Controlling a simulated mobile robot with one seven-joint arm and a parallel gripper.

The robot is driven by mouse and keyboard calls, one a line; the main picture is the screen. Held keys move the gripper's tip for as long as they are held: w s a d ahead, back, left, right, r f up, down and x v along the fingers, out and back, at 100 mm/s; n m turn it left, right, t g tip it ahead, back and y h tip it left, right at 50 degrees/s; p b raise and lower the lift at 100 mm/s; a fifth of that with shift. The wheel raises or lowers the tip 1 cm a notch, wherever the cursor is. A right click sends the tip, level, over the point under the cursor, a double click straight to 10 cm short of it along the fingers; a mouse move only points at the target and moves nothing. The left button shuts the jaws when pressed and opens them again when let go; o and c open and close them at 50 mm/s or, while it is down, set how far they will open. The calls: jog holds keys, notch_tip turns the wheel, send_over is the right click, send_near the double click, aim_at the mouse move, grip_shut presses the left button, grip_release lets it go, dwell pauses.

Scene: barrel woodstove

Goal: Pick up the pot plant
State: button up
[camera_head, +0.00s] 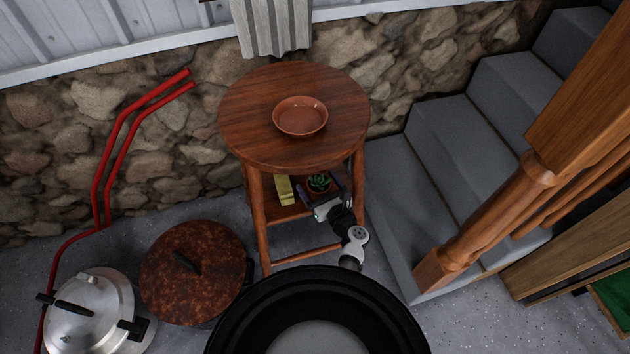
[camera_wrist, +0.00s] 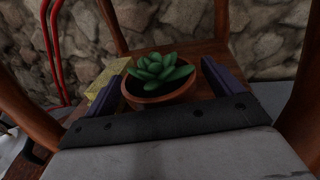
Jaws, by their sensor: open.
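The pot plant is a green succulent in a small terracotta pot (camera_head: 319,184). It stands on the lower shelf of a round wooden stool-like table, and it also shows in the wrist view (camera_wrist: 160,78). My gripper (camera_head: 322,196) reaches in between the table legs. In the wrist view my gripper (camera_wrist: 165,88) is open, with one dark finger at the left of the pot and one at the right. The pot sits between the fingers with gaps at both sides. The lower front of the pot is hidden behind the gripper's body.
A yellow block (camera_head: 284,190) lies on the shelf just left of the plant. The round tabletop (camera_head: 245,115) above holds a terracotta dish (camera_head: 300,117). Table legs (camera_head: 259,215) flank my arm. A rusty lidded pot (camera_head: 195,275), a steel pot (camera_head: 90,315) and grey steps (camera_head: 420,190) stand nearby.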

jog(key=shift+s, duration=0.1)
jog(key=shift+c, duration=0.6)
jog(key=c, duration=1)
jog(key=shift+r, duration=0.1)
jog(key=shift+c, duration=0.6)
jog(key=shift+r, duration=0.1)
